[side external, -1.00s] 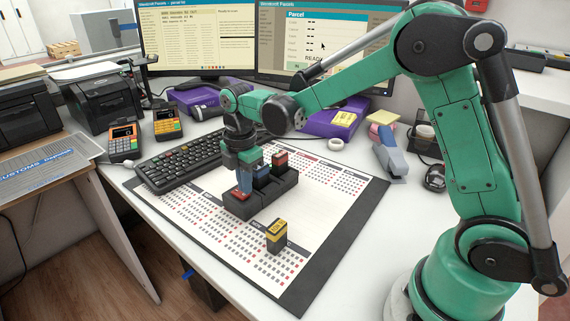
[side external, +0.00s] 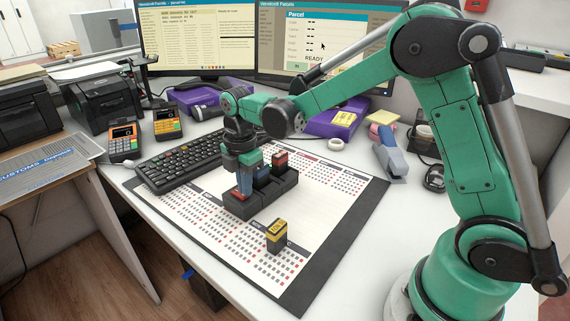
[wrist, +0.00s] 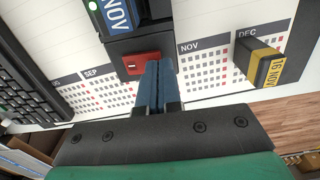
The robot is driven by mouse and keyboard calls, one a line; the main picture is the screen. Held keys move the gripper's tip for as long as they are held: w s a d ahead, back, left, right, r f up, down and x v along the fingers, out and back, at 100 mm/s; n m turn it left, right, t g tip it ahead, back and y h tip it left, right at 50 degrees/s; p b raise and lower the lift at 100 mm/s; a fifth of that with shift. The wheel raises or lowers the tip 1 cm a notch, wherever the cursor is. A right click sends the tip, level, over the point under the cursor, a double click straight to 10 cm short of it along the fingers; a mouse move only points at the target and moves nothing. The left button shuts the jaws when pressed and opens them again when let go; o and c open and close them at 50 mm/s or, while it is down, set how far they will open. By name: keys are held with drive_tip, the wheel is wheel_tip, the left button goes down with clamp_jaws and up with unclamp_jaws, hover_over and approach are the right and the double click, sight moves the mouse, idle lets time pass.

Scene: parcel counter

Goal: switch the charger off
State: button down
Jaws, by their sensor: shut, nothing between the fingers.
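The charger (side external: 256,203) is a long dark block with several bays on the desk mat, one bay holding a blue block and another a red-topped one. Its red switch (wrist: 143,64) is at the near end; in the side view it shows beside my fingers (side external: 243,194). My gripper (wrist: 161,63) is shut and empty, blue fingers together, pointing down at the switch. In the wrist view the tips overlap the switch's right edge; I cannot tell whether they touch it. The fingers hide part of the switch.
A yellow-and-black block marked 16 NOV (side external: 276,236) stands on the calendar mat (side external: 330,245) in front of the charger. A black keyboard (side external: 190,162) lies close on the left. A stapler (side external: 389,158) stands to the right. The mat's right part is clear.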

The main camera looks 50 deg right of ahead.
drive_tip(key=shift+f, duration=0.4)
drive_tip(key=shift+w+r, duration=0.15)
drive_tip(key=shift+r, duration=1.3)
idle(0.7)
drive_tip(key=shift+r, duration=1.9)
drive_tip(key=shift+r, duration=0.8)
idle(0.5)
drive_tip(key=shift+s, duration=0.2)
drive_tip(key=s+m+t, duration=0.7)
drive_tip(key=s+m, duration=0.4)
drive_tip(key=m, duration=0.6)
drive_tip(key=shift+s+d+r+m, duration=0.25)
drive_tip(key=shift+s+r+m, duration=0.05)
drive_tip(key=shift+s, duration=0.05)
